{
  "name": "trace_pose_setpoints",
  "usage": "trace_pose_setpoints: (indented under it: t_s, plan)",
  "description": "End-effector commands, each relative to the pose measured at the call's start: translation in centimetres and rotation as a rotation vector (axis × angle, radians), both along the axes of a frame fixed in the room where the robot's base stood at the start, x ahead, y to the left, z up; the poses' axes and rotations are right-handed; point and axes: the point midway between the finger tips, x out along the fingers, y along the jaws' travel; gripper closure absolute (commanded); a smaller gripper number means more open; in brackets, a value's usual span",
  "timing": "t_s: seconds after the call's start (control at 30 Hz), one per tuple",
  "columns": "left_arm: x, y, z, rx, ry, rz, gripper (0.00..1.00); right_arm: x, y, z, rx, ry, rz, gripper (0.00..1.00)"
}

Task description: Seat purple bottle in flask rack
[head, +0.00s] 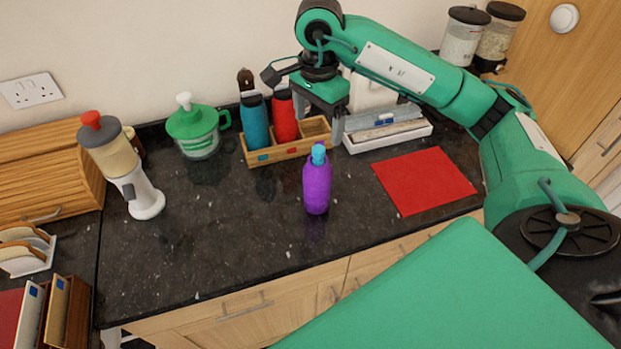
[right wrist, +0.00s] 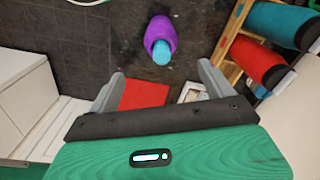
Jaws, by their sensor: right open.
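The purple bottle (head: 317,187) with a light blue cap stands upright on the dark counter, in front of the rack and apart from it. It also shows in the right wrist view (right wrist: 160,32), beyond the fingertips. The wooden flask rack (head: 290,151) holds a teal bottle (head: 254,122) and a red bottle (head: 284,117); its right-hand compartment looks empty, partly hidden by my gripper. My right gripper (head: 318,122) is open and empty, above the rack's right end, behind and above the purple bottle. My left gripper is in neither view.
A white tray (head: 408,134) with flat boxes stands right of the rack. A red mat (head: 424,180) lies at right. A green-lidded jug (head: 198,130) and a white blender (head: 144,200) stand at left. The counter around the purple bottle is clear.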

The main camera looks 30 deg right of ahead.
Motion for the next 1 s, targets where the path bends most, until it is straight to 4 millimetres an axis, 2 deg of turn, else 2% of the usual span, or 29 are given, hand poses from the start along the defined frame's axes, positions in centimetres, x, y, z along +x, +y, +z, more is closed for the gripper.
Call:
trace_pose_setpoints:
  t_s: [0.2, 0.3, 0.43, 0.67, 0.77, 1.0]
  plan:
    - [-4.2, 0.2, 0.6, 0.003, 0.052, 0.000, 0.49, -0.1, 0.1, -2.8, 0.003, 0.006, 0.001, 0.16]
    - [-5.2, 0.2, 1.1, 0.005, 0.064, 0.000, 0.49, -0.1, 0.0, -4.5, 0.003, 0.007, 0.000, 0.16]
    - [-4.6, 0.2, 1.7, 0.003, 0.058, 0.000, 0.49, -0.1, 0.1, -6.4, 0.004, 0.005, 0.001, 0.16]
    - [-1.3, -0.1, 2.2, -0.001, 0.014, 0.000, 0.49, 0.0, 0.1, -8.0, 0.005, 0.002, 0.002, 0.16]
    - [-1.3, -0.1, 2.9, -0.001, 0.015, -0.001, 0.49, 0.1, -0.1, -8.4, 0.003, 0.004, 0.001, 0.16]
    - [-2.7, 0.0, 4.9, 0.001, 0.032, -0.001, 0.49, 0.5, -0.5, -11.2, 0.005, 0.006, 0.001, 0.16]
